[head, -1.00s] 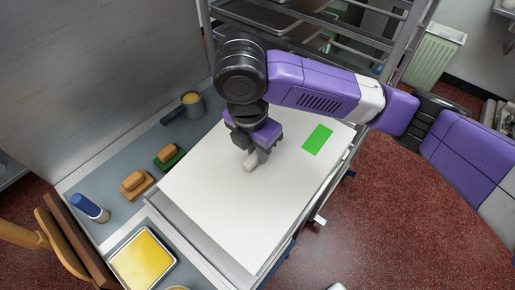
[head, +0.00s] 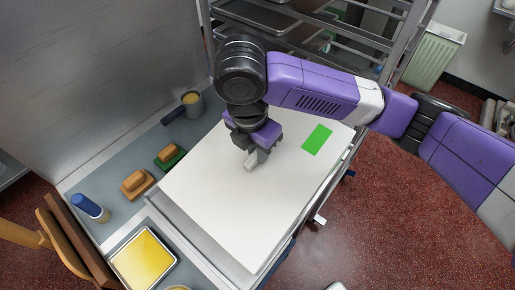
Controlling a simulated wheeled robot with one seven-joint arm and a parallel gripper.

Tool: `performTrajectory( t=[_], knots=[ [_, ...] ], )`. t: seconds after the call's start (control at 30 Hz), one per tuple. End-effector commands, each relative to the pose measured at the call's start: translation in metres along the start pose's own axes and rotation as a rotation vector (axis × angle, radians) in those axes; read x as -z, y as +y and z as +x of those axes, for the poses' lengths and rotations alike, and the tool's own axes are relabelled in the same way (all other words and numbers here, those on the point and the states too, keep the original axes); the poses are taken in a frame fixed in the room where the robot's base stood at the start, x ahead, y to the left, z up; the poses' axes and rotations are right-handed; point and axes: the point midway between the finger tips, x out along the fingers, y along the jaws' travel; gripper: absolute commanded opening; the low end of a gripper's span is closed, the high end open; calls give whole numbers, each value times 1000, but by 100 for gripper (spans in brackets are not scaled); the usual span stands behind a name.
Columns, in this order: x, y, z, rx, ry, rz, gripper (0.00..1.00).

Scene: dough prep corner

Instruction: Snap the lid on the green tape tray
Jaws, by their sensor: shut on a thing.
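A large flat white panel (head: 225,215), which looks like the lid, lies on the right part of the counter. A bright green rectangle (head: 317,139), like tape, shows on its right side. A grey rim (head: 185,228) shows below and along its lower left edge; I cannot tell if the panel is snapped down on it. My gripper (head: 252,161) points down over the upper middle of the panel. It is shut on a small light grey piece (head: 250,165), like a handle, though the fingers hide most of it.
On the counter left of the panel are brown blocks on an orange-brown base (head: 137,192) and on a green base (head: 179,163), a blue-topped container (head: 89,207) and a grey pot (head: 192,103). A yellow-filled tray (head: 143,260) sits at lower left. A metal rack (head: 390,40) stands behind.

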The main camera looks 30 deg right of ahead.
Motion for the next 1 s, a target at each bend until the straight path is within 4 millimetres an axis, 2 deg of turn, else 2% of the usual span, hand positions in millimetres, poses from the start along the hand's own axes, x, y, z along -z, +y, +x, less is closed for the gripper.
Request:
performTrajectory(
  t=[0.37,1.0],
  knots=[
    [0,0,1,0,0,0,0],
    [0,0,15,-1,0,1,0]
  ],
)
